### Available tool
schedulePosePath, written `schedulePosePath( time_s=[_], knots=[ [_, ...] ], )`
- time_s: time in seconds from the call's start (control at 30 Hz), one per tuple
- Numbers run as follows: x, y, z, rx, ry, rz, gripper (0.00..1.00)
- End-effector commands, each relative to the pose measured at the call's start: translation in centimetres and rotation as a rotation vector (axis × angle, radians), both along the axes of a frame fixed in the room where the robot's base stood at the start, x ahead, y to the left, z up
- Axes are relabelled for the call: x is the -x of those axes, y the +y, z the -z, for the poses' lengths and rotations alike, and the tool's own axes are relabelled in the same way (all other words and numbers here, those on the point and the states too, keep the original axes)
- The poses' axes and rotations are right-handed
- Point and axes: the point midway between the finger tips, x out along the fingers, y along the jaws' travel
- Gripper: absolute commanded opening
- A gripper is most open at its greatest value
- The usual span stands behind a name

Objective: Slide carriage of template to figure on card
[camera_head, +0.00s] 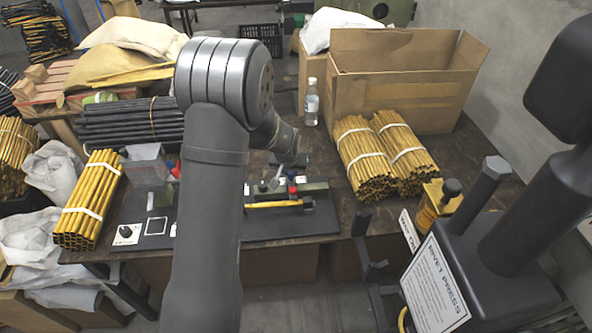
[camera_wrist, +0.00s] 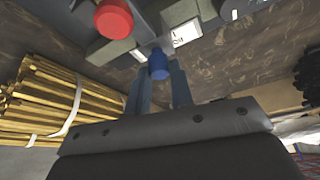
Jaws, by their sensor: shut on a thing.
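My gripper (camera_wrist: 160,78) is shut on a small blue knob (camera_wrist: 158,65), its two blue-grey fingers on either side of it. The knob also shows small in the head view (camera_head: 291,176), beside the fixture. I take this knob to be the carriage's handle; the carriage body is mostly hidden. A white card (camera_wrist: 185,33) with dark marks lies just beyond the knob in the wrist view; its figure is too small to read surely. A larger red knob (camera_wrist: 113,18) stands on the grey fixture, also visible in the head view (camera_head: 292,191).
A yellow tube (camera_head: 275,204) lies along the fixture on a black board (camera_head: 290,228). A rivet press (camera_head: 480,275) is at front right. A clear bin (camera_head: 147,165) is on the left.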

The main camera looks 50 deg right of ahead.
Motion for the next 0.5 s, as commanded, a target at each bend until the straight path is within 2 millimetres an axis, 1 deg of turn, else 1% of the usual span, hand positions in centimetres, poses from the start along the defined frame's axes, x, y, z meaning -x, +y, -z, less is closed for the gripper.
schedulePosePath(
  time_s=[0.07,0.1,0.17,0.2,0.5],
  knots=[
    [0.01,-0.03,-0.02,0.001,0.0,0.0,0.0],
    [0.01,-0.03,-0.02,0.001,0.0,0.0,0.23],
    [0.01,-0.04,-0.02,0.001,0.0,0.0,0.34],
    [0.02,-0.04,-0.02,0.001,0.0,0.0,0.42],
    [0.04,-0.02,-0.09,0.001,0.0,0.0,0.43]
  ],
)
